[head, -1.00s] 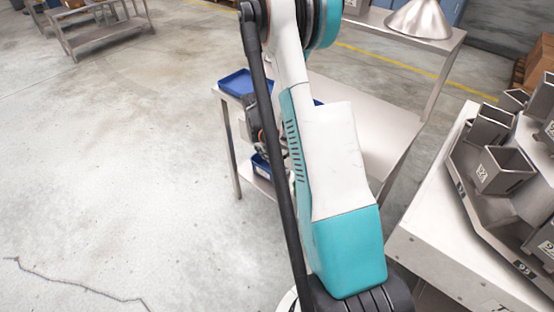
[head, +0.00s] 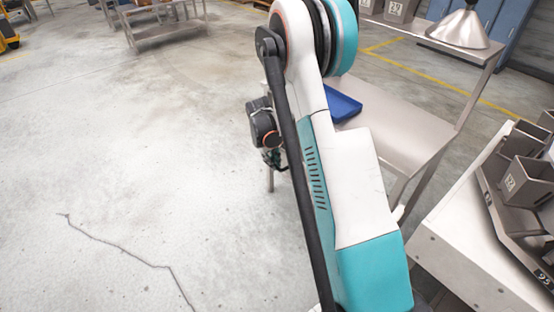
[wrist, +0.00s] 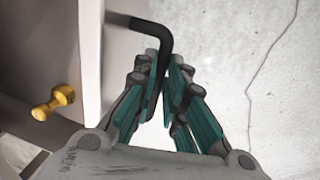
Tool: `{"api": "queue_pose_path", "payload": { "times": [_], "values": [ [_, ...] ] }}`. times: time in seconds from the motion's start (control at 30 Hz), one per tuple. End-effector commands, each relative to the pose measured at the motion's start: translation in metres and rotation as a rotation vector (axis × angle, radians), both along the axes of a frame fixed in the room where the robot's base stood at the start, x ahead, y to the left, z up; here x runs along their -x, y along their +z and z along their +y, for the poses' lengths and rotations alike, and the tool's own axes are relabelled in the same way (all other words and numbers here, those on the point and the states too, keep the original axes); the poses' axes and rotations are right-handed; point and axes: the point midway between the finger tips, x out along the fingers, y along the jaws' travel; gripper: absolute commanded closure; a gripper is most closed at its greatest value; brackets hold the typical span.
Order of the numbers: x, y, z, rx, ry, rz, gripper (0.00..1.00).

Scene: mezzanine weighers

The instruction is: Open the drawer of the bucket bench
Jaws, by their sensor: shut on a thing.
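In the wrist view, a black bent bar handle (wrist: 135,24) comes out from a pale panel edge (wrist: 92,60) at the left. Its end runs down between the teal fingers of my gripper (wrist: 166,72), which is shut on it. In the head view, my gripper (head: 272,157) hangs left of a steel bench (head: 405,125), partly behind my arm. The drawer itself is hidden behind my arm in the head view.
A blue tray (head: 342,104) is on the steel bench, and a metal funnel (head: 460,28) stands on its raised shelf. A pale machine with several grey buckets (head: 527,180) is close at the right. Open concrete floor lies left.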

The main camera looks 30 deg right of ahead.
Motion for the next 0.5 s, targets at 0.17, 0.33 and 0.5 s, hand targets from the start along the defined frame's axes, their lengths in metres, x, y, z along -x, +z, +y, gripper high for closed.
{"api": "queue_pose_path", "payload": {
  "times": [0.17,0.33,0.5],
  "values": [
    [0.0004,-0.0004,0.0008,-0.001,0.0,0.0,1.0],
    [0.0004,-0.0005,0.0008,-0.001,0.0,0.0,0.84],
    [0.0003,-0.0004,0.0007,-0.001,0.0,0.0,0.69]
  ]
}}
